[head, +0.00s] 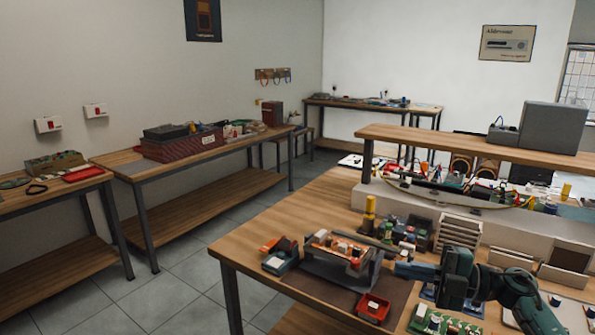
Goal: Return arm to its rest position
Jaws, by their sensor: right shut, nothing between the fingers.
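My right gripper (401,268) is at the lower right, at the end of my dark green arm, which comes in from the right edge. It is shut and empty, over the near workbench (300,212). Its tip points left, beside a grey holder with an orange board (338,248); whether it touches the holder I cannot tell. My left gripper is not in view.
A red tray (373,307), a green circuit board (440,322) and a small teal-and-red device (280,257) lie near my right gripper. A raised shelf (480,145) runs along the bench's back. Clear grey floor (185,268) lies left of the bench.

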